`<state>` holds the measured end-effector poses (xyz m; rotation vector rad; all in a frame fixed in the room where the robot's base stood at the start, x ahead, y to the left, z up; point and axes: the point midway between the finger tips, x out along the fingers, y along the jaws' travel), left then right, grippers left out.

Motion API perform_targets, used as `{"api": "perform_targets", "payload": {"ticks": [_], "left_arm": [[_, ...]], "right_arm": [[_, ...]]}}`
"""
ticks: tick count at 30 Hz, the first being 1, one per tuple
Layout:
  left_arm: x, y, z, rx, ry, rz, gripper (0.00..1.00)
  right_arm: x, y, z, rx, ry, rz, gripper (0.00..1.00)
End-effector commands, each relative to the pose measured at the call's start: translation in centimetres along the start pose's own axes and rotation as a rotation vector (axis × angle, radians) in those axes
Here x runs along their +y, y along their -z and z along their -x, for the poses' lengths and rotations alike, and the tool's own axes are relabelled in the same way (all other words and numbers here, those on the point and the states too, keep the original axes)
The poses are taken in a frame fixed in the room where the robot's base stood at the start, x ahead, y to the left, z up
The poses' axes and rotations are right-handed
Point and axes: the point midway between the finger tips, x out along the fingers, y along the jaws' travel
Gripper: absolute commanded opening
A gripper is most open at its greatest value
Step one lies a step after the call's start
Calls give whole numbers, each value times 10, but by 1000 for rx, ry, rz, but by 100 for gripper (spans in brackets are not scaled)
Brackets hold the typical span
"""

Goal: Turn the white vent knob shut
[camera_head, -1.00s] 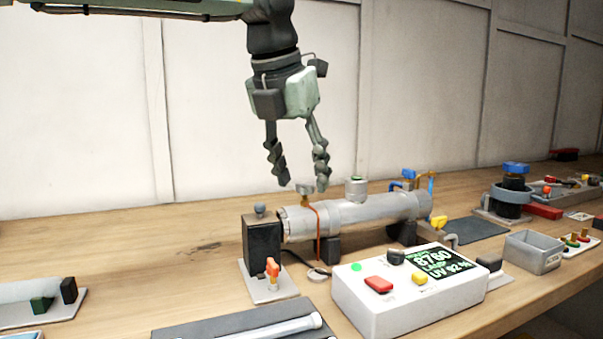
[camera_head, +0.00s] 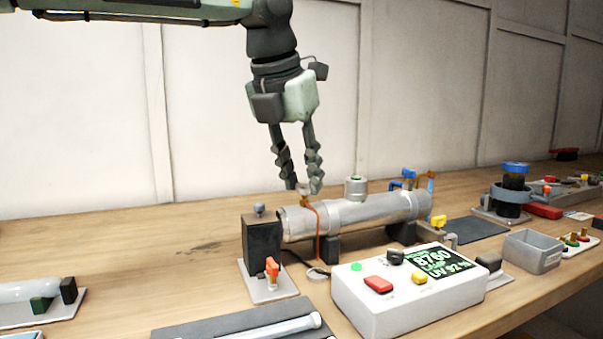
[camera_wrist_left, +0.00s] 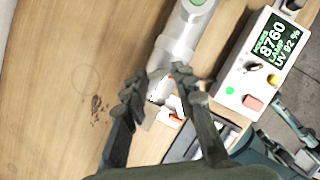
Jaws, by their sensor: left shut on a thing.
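The vent knob (camera_head: 304,187), small and pale with a brass stem, stands on top of the left end of the grey metal reactor tube (camera_head: 372,209). My left gripper (camera_head: 303,187) points down from above with one fingertip on each side of the knob, shut on it. The fingers partly hide the knob, so its exact angle is hard to read. In the left wrist view the fingertips (camera_wrist_left: 160,85) are over the end of the tube (camera_wrist_left: 180,40), and the knob is mostly hidden between them.
A white control box (camera_head: 405,300) with a green display stands in front of the tube. A black end block (camera_head: 262,240) is at the tube's left end, with a small orange-topped switch (camera_head: 272,268) before it. A grey bin (camera_head: 534,251) is at right.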

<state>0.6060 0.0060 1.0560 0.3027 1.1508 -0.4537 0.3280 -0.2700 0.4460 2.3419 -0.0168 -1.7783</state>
Motion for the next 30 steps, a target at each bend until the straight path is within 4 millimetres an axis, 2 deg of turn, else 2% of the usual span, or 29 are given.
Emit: {"api": "perform_targets", "payload": {"ticks": [8, 11, 17, 23, 30], "left_arm": [[2, -1, 1, 1, 62, -137, 0], [3, -1, 1, 0, 93, -211, 0], [5, -2, 2, 1, 155, -361, 0], [6, -2, 2, 0, 205, -487, 0], [7, -3, 1, 0, 243, -587, 0]], "right_arm": [[-1, -4, -7, -9, 6, 0, 40], [-7, -2, -19, -5, 17, -1, 40], [-11, -12, -39, -19, 30, -4, 40], [-15, -26, -61, -32, 41, -5, 40], [-16, -56, -91, -64, 30, 33, 40]]}}
